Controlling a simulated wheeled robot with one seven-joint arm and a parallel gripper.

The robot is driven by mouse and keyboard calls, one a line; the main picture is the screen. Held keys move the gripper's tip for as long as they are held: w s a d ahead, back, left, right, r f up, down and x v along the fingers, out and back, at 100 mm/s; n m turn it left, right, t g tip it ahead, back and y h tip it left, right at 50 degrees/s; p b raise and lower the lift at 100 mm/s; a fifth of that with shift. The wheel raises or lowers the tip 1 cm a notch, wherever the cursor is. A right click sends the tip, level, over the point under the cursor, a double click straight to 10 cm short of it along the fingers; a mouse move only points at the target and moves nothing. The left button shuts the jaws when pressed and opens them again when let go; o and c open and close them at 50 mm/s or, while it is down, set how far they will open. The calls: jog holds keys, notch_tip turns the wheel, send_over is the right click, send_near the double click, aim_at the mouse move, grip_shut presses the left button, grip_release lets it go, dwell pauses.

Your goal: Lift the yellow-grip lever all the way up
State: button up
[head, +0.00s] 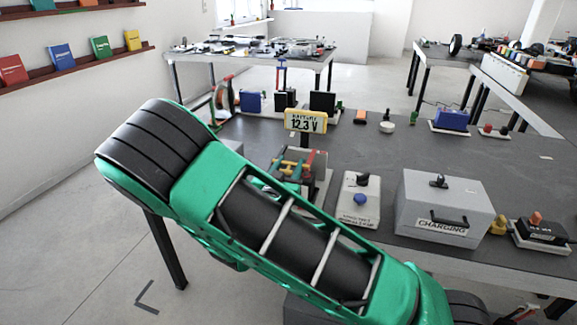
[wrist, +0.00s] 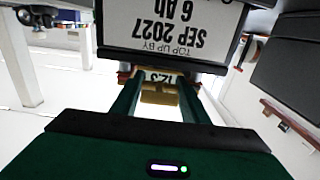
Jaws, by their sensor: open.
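My gripper (wrist: 157,82) shows in the wrist view with its two green fingers spread apart. A small yellow piece (wrist: 158,96) appears between the fingers; I cannot tell whether it is the lever's grip or whether the fingers touch it. Just beyond the fingertips is a dark-framed panel with a white label (wrist: 170,22), upside down, reading "TOP UP BY SEP 2027 6 AH". In the head view my large green arm link crosses the middle and hides much of the near bench. I cannot make out the gripper or a clear yellow-grip lever there.
A yellow battery display (head: 305,121) reads 12.3 V. On the bench (head: 400,160) stand a white box with a blue knob (head: 360,199), a grey charging box (head: 445,208) and a blue battery (head: 451,119). A red, green and yellow part (head: 296,165) sits just beyond my arm.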

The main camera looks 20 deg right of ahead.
jog(key=shift+w+d, duration=0.15)
jog(key=shift+c, duration=0.6)
grip_shut()
